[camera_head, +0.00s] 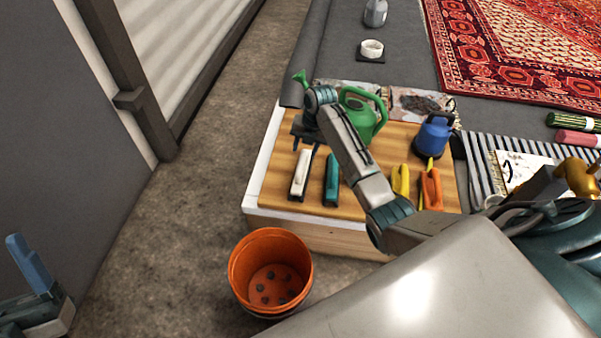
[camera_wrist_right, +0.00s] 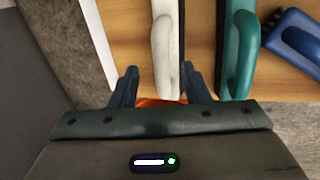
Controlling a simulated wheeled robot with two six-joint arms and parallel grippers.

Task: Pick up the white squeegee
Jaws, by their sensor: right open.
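The white squeegee (camera_head: 299,176) lies on the wooden top of a low platform (camera_head: 254,196), near its left side, with its handle up. In the right wrist view the white squeegee (camera_wrist_right: 165,45) reaches down between the two dark fingers. My right gripper (camera_head: 305,137) hangs above the far end of the squeegee. In the wrist view the right gripper (camera_wrist_right: 160,87) is open, with nothing shut in it. Whether the fingers touch the squeegee cannot be told.
A teal squeegee (camera_head: 331,182) lies close to the right of the white one. A yellow tool (camera_head: 400,180), an orange tool (camera_head: 432,189), a green watering can (camera_head: 368,118) and a blue container (camera_head: 433,135) share the platform. An orange bucket (camera_head: 238,279) stands in front.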

